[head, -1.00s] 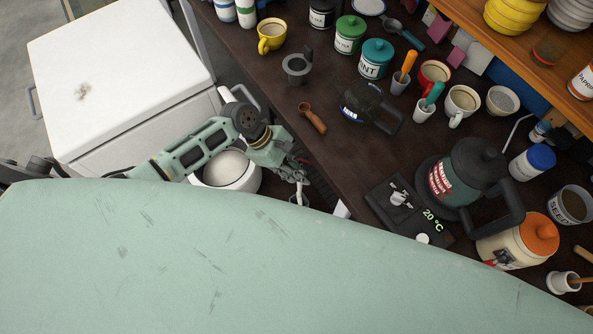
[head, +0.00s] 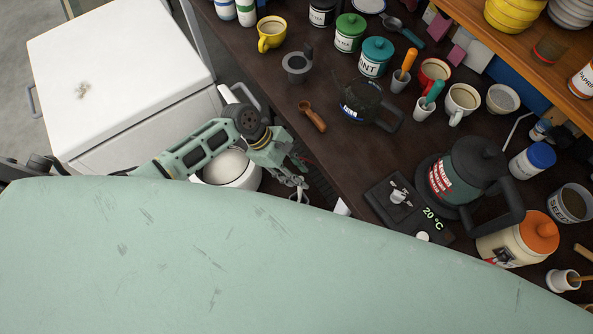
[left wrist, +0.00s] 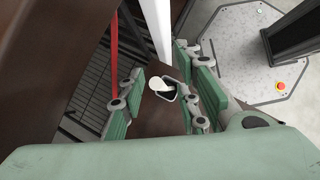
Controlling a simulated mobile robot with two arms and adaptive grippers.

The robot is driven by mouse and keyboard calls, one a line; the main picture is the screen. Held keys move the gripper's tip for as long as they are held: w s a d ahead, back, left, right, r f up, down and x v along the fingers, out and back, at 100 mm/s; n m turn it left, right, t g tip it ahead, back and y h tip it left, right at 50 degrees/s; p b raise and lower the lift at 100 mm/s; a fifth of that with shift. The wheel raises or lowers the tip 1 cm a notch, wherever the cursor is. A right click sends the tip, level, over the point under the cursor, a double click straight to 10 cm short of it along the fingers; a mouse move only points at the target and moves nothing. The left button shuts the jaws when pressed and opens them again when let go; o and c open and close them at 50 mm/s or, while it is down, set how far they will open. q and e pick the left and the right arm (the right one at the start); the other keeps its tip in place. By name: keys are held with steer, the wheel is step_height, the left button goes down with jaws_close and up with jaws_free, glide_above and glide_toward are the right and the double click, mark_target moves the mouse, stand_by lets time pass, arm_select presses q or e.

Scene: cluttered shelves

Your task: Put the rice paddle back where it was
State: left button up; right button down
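A small white, rounded piece (left wrist: 159,84) that may be the rice paddle shows in the left wrist view, over a dark, pale-rimmed holder (left wrist: 169,96). Both appear between the finger pads of my left gripper (left wrist: 165,92). The pads stand apart on either side, and I see no contact. In the head view my left gripper (head: 299,188) hangs beside the dark counter's edge, right of a white round pot (head: 230,170). A small white piece (head: 341,208) at the counter edge is partly hidden by my green body. The right gripper is not seen.
The dark counter (head: 345,165) holds a wooden scoop (head: 312,117), a glass jug (head: 368,103), a kettle (head: 465,175) on its base and several mugs. A white cabinet (head: 120,75) stands at the left. In the left wrist view a red strip (left wrist: 114,45) runs beside the gripper.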

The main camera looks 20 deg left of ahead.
arm_select(q)
steer(key=v, duration=1.3)
steer(key=shift+d+r, duration=0.25)
steer(key=shift+d, duration=0.05)
